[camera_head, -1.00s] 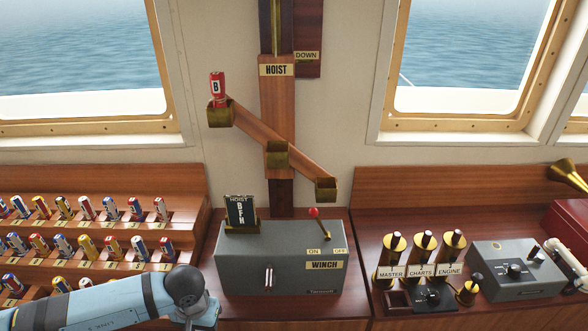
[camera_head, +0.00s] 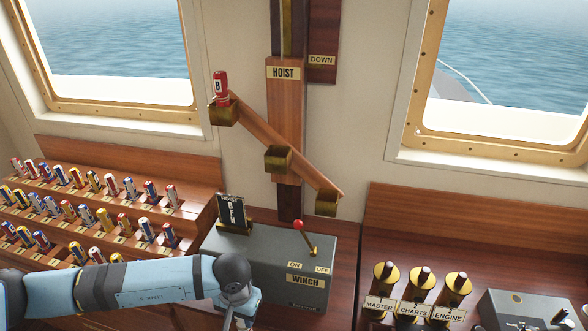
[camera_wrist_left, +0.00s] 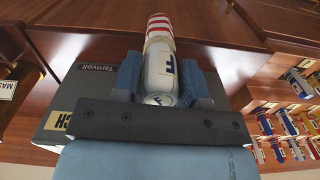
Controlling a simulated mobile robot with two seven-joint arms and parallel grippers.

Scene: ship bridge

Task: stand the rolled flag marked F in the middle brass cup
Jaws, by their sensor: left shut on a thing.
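My left gripper (camera_wrist_left: 163,80) is shut on the rolled flag marked F (camera_wrist_left: 160,68), which is white with a dark F and has red and white stripes at its far end. In the head view my left wrist hangs at the bottom edge, in front of the winch box, and the fingers and flag are hidden there. The middle brass cup (camera_head: 278,159) sits on the sloping wooden arm of the hoist, with nothing standing out of it. A red rolled flag marked B (camera_head: 221,88) stands in the upper left brass cup (camera_head: 223,114).
The lower right brass cup (camera_head: 326,203) shows no flag. Below are the grey winch box (camera_head: 272,262), its red-knobbed lever (camera_head: 305,236) and a sign reading B F H (camera_head: 231,213). Racks of rolled flags (camera_head: 95,210) fill the left. Brass levers (camera_head: 420,285) stand at right.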

